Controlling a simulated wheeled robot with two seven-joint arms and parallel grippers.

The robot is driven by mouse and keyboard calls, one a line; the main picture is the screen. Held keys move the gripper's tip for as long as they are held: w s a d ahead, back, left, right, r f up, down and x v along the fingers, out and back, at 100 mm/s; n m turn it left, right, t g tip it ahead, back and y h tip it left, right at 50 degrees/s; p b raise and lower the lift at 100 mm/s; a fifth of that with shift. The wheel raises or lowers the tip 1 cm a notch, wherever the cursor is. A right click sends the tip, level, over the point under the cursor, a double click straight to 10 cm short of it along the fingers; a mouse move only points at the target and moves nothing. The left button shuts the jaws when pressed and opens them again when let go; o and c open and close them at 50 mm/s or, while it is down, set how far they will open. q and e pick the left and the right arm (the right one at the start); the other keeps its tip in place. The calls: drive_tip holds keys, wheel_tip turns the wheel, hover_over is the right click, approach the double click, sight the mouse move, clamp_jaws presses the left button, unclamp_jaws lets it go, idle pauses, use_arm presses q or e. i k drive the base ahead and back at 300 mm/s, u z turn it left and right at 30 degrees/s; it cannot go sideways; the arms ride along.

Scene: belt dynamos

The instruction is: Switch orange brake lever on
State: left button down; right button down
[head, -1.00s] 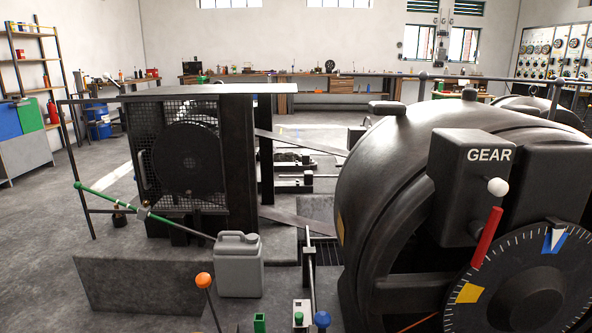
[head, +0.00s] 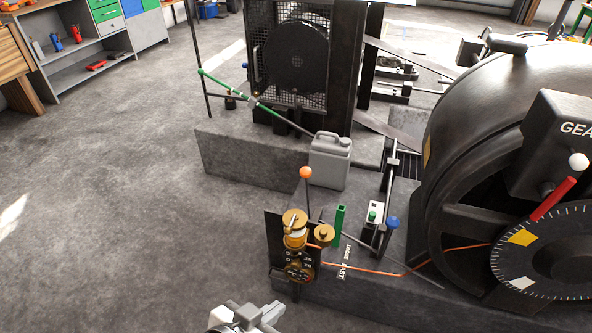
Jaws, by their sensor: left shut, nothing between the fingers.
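The orange brake lever is a thin dark rod with an orange ball knob (head: 305,173). It stands nearly upright on the near plinth, behind a small brass oiler and gauge (head: 296,240). The foot of the rod is hidden behind the brass parts. My left gripper (head: 262,316) is at the bottom edge of the head view, shut and empty. It is nearer to me than the lever, below and left of it in the picture, and well apart from it. My right gripper is not in view.
A grey jerrycan (head: 330,160) stands behind the lever. A green post (head: 338,225) and a blue-knobbed lever (head: 392,224) are to its right. The large black machine (head: 470,130) with a dial fills the right side. Open floor lies to the left.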

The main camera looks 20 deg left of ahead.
sight(305, 172)
drive_tip(key=u, duration=2.8)
drive_tip(key=i, duration=0.1)
drive_tip(key=z, duration=2)
drive_tip(key=i, duration=0.45)
drive_tip(key=z, duration=1.2)
drive_tip(key=i, duration=0.5)
drive_tip(key=z, duration=0.05)
